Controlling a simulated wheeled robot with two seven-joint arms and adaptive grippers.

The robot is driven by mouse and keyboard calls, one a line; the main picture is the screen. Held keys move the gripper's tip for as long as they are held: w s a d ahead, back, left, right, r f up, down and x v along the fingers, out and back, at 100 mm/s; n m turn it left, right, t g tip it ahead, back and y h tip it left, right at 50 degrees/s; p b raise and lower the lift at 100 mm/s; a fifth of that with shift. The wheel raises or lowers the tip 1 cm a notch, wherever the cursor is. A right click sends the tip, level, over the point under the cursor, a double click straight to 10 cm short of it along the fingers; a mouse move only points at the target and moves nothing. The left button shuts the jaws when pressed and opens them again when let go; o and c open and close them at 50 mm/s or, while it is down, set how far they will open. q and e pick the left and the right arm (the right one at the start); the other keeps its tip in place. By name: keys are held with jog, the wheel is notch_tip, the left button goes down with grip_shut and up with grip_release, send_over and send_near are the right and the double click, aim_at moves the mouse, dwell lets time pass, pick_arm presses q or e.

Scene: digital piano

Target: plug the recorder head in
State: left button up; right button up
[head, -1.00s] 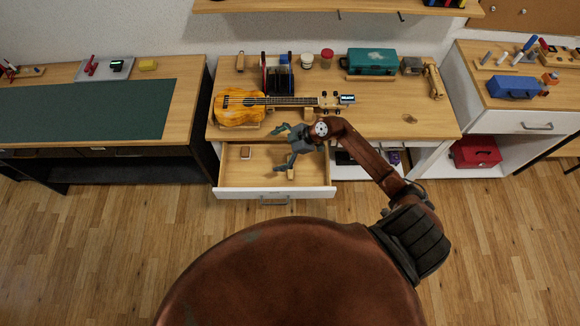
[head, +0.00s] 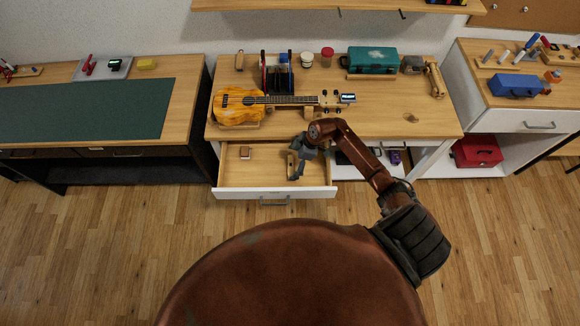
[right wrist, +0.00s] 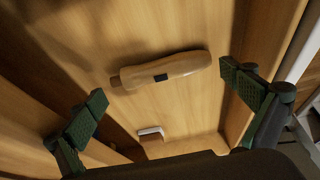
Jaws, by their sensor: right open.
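The recorder head (right wrist: 165,72) is a light wooden piece with a dark window and a narrower end. It lies on the floor of the open drawer (head: 230,180). In the right wrist view it is between and beyond the two green fingers of my right gripper (right wrist: 168,103), which is open and empty. The fingers do not touch it. In the head view my right gripper (head: 298,163) is over the drawer and partly hides the recorder head. My left gripper is not in view. I cannot tell for sure where the recorder's body is.
A ukulele (head: 240,105) rests on the worktop above. A teal case (head: 372,61) and a wooden piece (head: 436,80) stand behind to the right.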

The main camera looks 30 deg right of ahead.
jog(key=shift+w+f, duration=0.1)
jog(key=shift+f, duration=0.05)
jog(key=shift+c, duration=0.3)
jog(key=c, duration=1.2)
jog(key=shift+s+a, duration=0.1)
jog(key=shift+s, duration=0.1)
jog(key=shift+c, duration=1.2)
jog(key=shift+f, duration=0.1)
